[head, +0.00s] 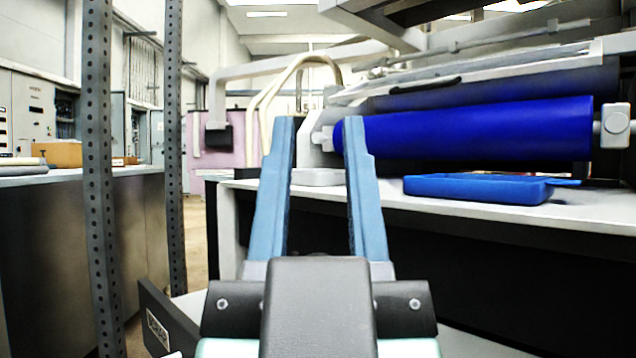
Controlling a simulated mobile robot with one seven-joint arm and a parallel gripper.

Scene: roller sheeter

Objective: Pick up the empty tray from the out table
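A shallow blue tray (476,189) lies on the pale-topped table (590,213) in front of the machine, right of the picture's middle. It looks empty, though its floor shows only at a low angle. My gripper (319,130) is in the lower middle, with two long blue fingers pointing forward and spread apart. It is open with nothing between the fingers. It is left of the tray and apart from it. A low pale grey item (318,177) shows on the table between the fingers.
A large blue roller (470,130) runs across the machine just above and behind the tray. Perforated dark posts (97,170) stand at the left, before another counter (80,172) with a cardboard box (60,153). A floor gap lies between counter and table.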

